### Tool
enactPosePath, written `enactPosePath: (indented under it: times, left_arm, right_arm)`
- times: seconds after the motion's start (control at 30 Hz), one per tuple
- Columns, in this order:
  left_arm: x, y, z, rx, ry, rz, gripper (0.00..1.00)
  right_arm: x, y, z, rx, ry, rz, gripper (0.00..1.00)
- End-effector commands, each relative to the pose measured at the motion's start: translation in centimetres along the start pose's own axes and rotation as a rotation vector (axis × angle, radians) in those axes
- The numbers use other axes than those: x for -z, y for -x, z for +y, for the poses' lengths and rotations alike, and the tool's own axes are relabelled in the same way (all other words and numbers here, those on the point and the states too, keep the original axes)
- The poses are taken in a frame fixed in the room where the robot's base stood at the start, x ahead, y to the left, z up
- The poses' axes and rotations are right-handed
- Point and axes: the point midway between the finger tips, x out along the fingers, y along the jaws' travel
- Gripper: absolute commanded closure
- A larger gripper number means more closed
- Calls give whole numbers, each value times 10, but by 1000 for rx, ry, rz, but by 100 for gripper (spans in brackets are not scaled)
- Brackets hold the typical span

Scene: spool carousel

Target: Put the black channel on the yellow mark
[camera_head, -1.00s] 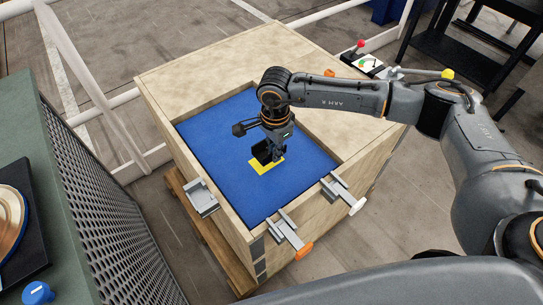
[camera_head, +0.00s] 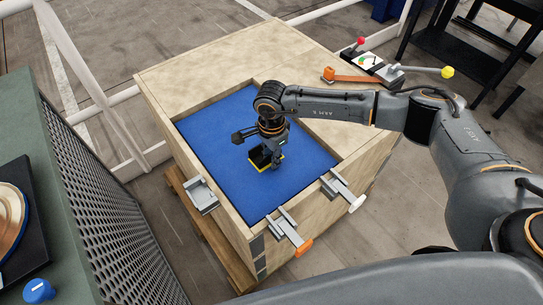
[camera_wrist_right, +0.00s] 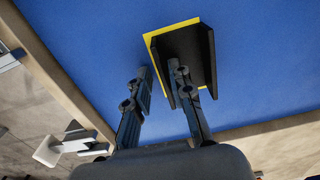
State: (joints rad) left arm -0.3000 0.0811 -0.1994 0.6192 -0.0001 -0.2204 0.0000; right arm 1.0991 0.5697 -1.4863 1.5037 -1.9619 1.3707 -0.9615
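The black channel (camera_head: 262,159) lies over the yellow mark on the blue floor of the wooden box. In the right wrist view the channel (camera_wrist_right: 193,50) shows its two side walls, and yellow mark (camera_wrist_right: 168,29) shows as a strip along its far end and left edge. My right gripper (camera_wrist_right: 159,73) is at the channel's left wall, with one finger inside the channel and the other outside it. A gap shows between the outer finger and the wall, so the gripper looks open. In the head view the right gripper (camera_head: 265,149) partly hides the channel. My left gripper is not in view.
The blue surface (camera_head: 220,125) is otherwise clear inside the wooden rim (camera_head: 216,200). Metal clamps (camera_head: 287,229) sit on the front rim, and a grey bracket (camera_head: 202,195) on the left. A lever panel (camera_head: 365,60) stands at the back right.

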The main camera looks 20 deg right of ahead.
Motion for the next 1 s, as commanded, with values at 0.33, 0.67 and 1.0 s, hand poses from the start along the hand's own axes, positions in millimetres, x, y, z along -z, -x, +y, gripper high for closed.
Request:
enactPosePath:
  times: [0.33,0.67,1.0]
  left_arm:
    - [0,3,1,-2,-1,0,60]
    - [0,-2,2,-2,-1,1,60]
    - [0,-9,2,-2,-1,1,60]
  right_arm:
    - [0,2,0,0,0,0,72]
    - [0,55,-2,5,1,1,72]
    - [0,114,-1,2,0,1,72]
